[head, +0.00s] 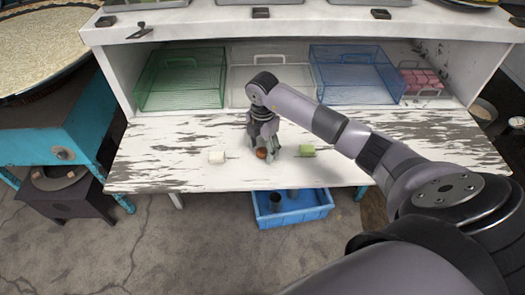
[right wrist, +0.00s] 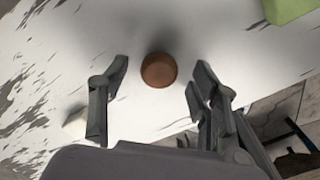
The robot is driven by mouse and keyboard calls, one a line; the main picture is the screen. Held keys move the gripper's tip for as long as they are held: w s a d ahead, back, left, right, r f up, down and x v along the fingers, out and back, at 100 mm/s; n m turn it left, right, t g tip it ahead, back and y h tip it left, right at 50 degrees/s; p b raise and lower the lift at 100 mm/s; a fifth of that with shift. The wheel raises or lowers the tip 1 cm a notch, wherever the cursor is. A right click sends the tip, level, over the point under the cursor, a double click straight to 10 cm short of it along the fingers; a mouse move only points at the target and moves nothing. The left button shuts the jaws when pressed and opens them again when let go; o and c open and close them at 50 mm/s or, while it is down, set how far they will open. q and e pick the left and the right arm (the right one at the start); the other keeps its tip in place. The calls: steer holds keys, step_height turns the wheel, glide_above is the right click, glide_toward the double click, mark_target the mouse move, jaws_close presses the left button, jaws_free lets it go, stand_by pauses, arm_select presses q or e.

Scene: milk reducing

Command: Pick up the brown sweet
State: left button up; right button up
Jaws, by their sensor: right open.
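The brown sweet (head: 261,153) is a small round piece on the worn white counter (head: 150,165). In the right wrist view the brown sweet (right wrist: 159,70) lies between and slightly beyond the fingertips, with a gap on each side. My right gripper (head: 262,150) is open and points down over it; its fingers also show in the right wrist view (right wrist: 160,82). Whether the fingertips touch the counter I cannot tell. My left gripper is in neither view.
A white sweet (head: 216,157) lies left of the brown one and a green sweet (head: 306,150) lies right. Green (head: 181,80), white (head: 270,84) and blue (head: 356,77) baskets stand behind. A blue crate (head: 292,207) sits below the counter's front edge.

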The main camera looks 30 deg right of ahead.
steer(key=shift+f, duration=0.35)
steer(key=shift+c, duration=0.3)
steer(key=c, duration=1)
steer(key=shift+r, duration=0.15)
